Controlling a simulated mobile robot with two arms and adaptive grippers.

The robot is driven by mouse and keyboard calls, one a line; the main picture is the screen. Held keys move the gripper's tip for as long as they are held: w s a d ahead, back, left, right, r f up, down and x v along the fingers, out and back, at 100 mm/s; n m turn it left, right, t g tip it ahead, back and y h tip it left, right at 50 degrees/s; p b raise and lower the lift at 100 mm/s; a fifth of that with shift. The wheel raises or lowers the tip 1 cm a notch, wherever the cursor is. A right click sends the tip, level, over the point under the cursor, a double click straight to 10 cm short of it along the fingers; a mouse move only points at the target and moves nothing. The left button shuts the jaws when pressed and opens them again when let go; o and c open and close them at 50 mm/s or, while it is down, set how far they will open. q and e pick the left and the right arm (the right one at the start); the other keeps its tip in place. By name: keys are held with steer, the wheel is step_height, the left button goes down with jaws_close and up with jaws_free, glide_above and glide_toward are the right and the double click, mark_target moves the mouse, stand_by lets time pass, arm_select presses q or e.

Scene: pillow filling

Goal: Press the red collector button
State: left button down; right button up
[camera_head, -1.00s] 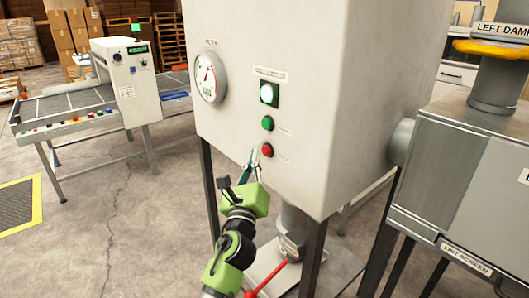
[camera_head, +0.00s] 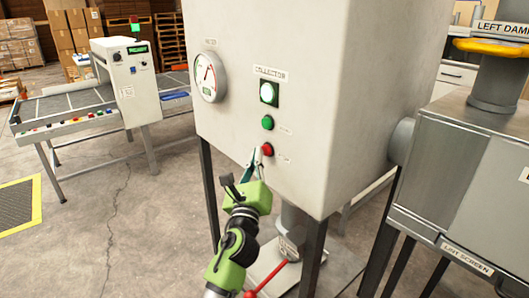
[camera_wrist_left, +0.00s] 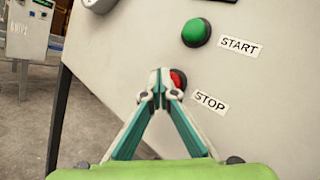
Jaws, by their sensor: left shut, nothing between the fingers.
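In the left wrist view the red button (camera_wrist_left: 178,79) is beside a STOP label (camera_wrist_left: 210,102) and partly hidden behind my left fingertips. My left gripper (camera_head: 255,160) is shut and empty, its tips pointing at the red button, just left of and below it in the head view. In the left wrist view its closed tips (camera_wrist_left: 160,78) overlap the button's left side. I cannot tell whether they touch it. My right gripper is not in view.
A round gauge (camera_head: 208,77) is on the cabinet's left part. A grey metal box labelled LINT SCREEN (camera_head: 460,190) stands at the right. A conveyor machine (camera_head: 125,80) is at the back left. A red-handled lever (camera_head: 270,279) is below the cabinet.

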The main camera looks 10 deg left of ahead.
arm_select(q)
steer(key=shift+w+d, duration=0.3)
steer(key=shift+w, duration=0.1)
stand_by(0.8)
steer(key=shift+s, duration=0.1)
steer(key=shift+s+a, duration=0.55)
steer(key=shift+s, duration=0.1)
steer(key=s+a+p, duration=0.1)
steer(key=s, duration=0.1)
steer(key=s+a+p, duration=0.1)
steer(key=s+a, duration=0.1)
stand_by(0.6)
stand_by(0.5)
